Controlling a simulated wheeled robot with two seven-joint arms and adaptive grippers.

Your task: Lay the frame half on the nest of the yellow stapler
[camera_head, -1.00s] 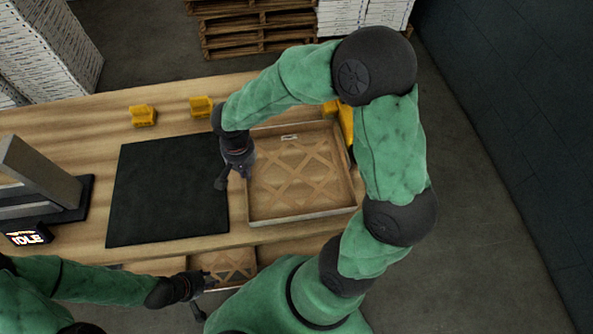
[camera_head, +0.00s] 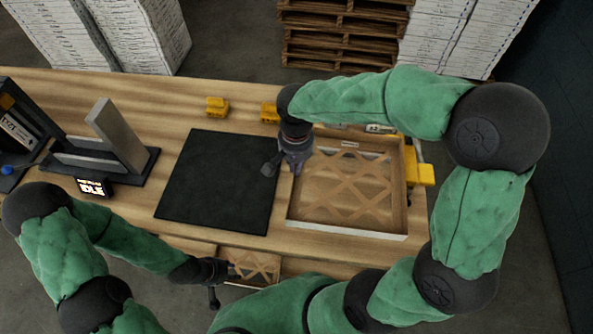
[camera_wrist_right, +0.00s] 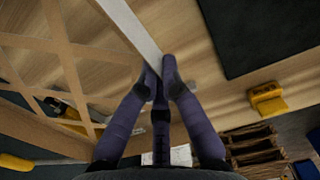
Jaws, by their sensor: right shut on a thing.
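The frame half (camera_head: 402,236) is a shallow tan tray with pale rims and a lattice across it, at the right of the table in the head view. My right gripper (camera_head: 297,168) is at its left edge. In the right wrist view, my right gripper (camera_wrist_right: 160,82) is shut on the pale rim (camera_wrist_right: 128,22). Yellow stapler parts (camera_head: 424,175) show beside the frame's right side; the nest is mostly hidden, and I cannot tell whether the frame rests on it. My left gripper (camera_head: 218,270) is by a smaller lattice piece (camera_head: 262,264) at the front edge; its fingers are unclear.
A black mat (camera_head: 218,185) lies left of the frame. A grey upright fixture (camera_head: 118,135) with a small lit display (camera_head: 94,187) stands at left. Pallets (camera_head: 340,40) and stacked white boxes (camera_head: 450,35) are beyond the table.

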